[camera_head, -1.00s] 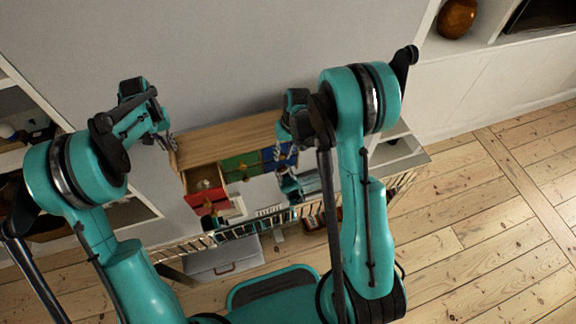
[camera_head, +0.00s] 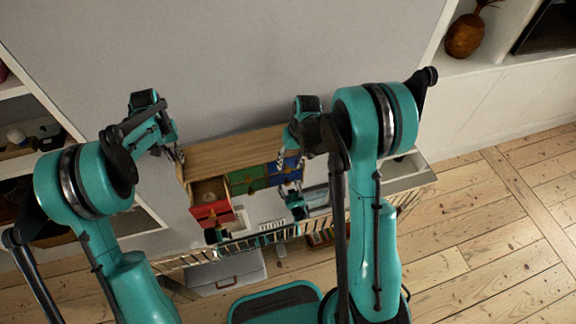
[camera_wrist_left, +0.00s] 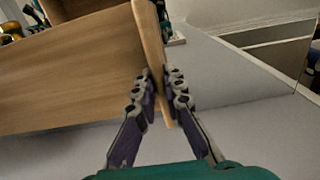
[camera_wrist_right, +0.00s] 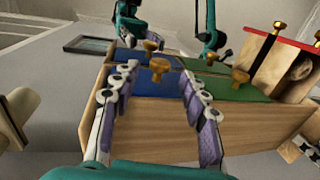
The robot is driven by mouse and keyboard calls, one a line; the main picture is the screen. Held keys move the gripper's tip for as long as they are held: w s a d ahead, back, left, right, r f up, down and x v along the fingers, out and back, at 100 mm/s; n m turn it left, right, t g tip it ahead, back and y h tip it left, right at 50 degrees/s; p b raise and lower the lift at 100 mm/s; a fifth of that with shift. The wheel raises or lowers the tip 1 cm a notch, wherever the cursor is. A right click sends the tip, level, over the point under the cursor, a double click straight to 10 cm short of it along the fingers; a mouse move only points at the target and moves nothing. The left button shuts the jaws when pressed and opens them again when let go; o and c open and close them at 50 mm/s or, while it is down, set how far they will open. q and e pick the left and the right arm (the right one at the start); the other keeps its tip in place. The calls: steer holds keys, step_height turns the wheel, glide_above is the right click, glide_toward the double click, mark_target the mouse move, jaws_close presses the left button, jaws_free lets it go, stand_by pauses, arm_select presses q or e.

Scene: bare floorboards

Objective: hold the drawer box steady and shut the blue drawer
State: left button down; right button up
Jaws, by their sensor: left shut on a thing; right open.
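The wooden drawer box (camera_head: 225,153) stands on a shelf against the wall, with red, green and blue fronts. The blue drawer (camera_head: 291,166) is at the right end; its blue front with brass knobs also shows in the right wrist view (camera_wrist_right: 158,84). It looks about flush with the green front, but I cannot tell if it is fully shut. My left gripper (camera_head: 179,153) is shut on the wooden panel edge (camera_wrist_left: 150,45) at the box's left end. My right gripper (camera_wrist_right: 160,92) is open and empty at the blue end; I cannot tell if it touches.
The red drawer (camera_head: 212,210) stands pulled out at the left end. The green drawer (camera_head: 249,179) lies between red and blue. A slatted rail (camera_head: 245,244) runs along the front of the shelf. A flat dark-framed item (camera_wrist_right: 88,45) lies beyond the blue end.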

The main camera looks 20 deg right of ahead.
step_height(320, 180, up, 9)
steer(key=d, duration=0.1)
steer(key=shift+d, duration=0.4)
steer(key=shift+r, duration=0.1)
arm_select(q)
steer(key=c, duration=1.5)
jaws_free()
steer(key=shift+c, duration=0.2)
